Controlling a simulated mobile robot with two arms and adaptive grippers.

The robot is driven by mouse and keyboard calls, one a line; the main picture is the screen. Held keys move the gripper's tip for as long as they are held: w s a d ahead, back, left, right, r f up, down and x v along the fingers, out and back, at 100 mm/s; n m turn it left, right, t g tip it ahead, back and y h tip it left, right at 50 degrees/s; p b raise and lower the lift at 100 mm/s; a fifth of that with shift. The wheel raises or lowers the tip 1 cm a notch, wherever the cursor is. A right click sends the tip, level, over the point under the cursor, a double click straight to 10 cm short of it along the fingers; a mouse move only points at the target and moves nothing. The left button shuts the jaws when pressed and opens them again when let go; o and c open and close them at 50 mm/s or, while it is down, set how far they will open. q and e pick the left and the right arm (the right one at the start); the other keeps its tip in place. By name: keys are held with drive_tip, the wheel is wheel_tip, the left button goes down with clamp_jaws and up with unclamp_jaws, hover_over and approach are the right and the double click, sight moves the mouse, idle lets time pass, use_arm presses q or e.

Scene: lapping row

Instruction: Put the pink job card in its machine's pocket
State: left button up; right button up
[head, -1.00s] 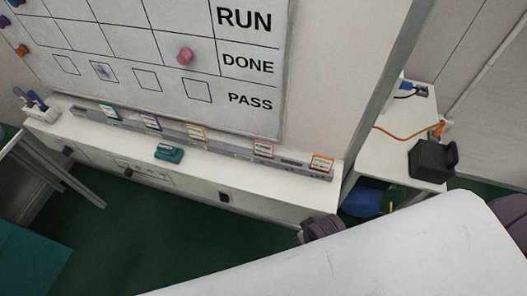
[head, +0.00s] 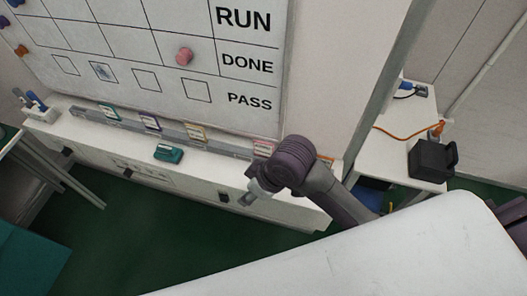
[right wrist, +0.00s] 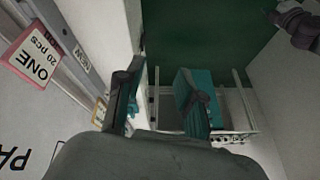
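The pink job card (head: 264,148) stands in the rail under the whiteboard, its lower part partly hidden by my right arm. In the right wrist view the pink-edged card (right wrist: 34,54) is at the far left, reading "ONE 20 pcs". My right gripper (head: 250,198) is in front of the white ledge, lower left of the card in the head view. In the right wrist view its fingers (right wrist: 158,75) are apart, with nothing seen held between them. The card lies outside the fingers, to their left. My left gripper is not seen.
Green (head: 109,111), purple (head: 150,122) and yellow (head: 194,132) cards stand in the same rail. A teal object (head: 168,153) lies on the ledge (head: 215,166). A side table with a black box (head: 428,159) and orange cable is at right.

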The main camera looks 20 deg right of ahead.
drive_tip(key=w+r+n, duration=0.2)
drive_tip(key=w, duration=0.2)
wheel_tip(320, 180, up, 6)
drive_tip(key=n+g+h, duration=0.1)
drive_tip(key=g+h, duration=0.2)
drive_tip(key=h, duration=0.1)
hover_over(264, 150)
drive_tip(key=shift+d, duration=0.2)
wheel_tip(264, 150, down, 8)
drive_tip(key=shift+r+p, duration=0.15)
drive_tip(key=shift+p, duration=0.4)
drive_tip(key=shift+a+f, duration=0.15)
drive_tip(key=shift+f, duration=0.4)
drive_tip(key=f, duration=0.1)
drive_tip(key=f+p, duration=0.1)
drive_tip(key=f, duration=0.2)
drive_tip(key=shift+w+f, duration=0.2)
drive_tip(key=shift+w, duration=0.05)
drive_tip(key=shift+c, duration=0.3)
clamp_jaws()
